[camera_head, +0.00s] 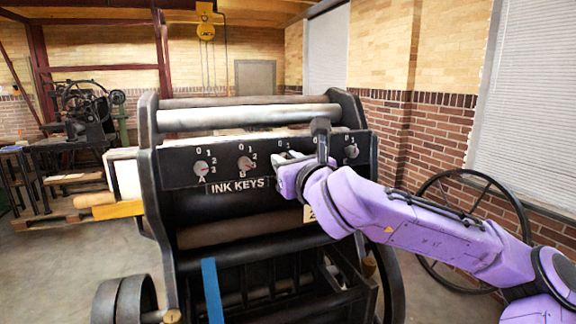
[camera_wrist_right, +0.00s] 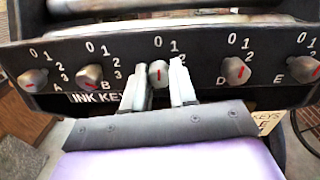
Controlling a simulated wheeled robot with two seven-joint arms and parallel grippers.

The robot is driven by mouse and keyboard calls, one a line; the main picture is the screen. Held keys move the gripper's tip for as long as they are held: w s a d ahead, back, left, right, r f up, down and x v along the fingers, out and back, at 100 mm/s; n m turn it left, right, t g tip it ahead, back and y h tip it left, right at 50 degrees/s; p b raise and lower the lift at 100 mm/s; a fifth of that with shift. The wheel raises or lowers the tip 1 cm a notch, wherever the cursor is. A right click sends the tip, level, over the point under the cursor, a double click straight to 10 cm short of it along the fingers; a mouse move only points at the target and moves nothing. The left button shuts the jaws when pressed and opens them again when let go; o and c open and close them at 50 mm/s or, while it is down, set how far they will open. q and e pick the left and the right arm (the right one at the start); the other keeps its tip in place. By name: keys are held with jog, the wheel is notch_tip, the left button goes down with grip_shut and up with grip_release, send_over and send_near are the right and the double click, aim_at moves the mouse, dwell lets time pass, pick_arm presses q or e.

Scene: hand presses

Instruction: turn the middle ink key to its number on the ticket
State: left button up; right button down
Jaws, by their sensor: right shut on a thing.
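The black press panel carries a row of grey ink keys, several in all, each with a red mark and numbers around it. The middle ink key (camera_wrist_right: 158,72) sits between the two fingers of my right gripper (camera_wrist_right: 158,66), which is shut on it. Its red mark looks near upright, but the exact number is unclear. In the head view my right gripper (camera_head: 287,158) reaches the panel from the right and hides this key. The ticket (camera_wrist_right: 268,122), a cream card, is partly cut off below the panel at right, its numbers not readable. My left gripper is out of view.
Key A (camera_head: 201,168) and key B (camera_head: 245,164) are left of the gripper. Key D (camera_wrist_right: 234,71) and key E (camera_wrist_right: 303,69) are to its right. The press rollers (camera_head: 250,115) lie above the panel, and a large spoked wheel (camera_head: 422,190) stands at right.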

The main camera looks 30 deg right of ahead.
jog(key=shift+f+m+b, duration=0.1)
jog(key=shift+m+b, duration=3.7)
jog(key=shift+b, duration=2.15)
jog(key=c, duration=0.9)
grip_release()
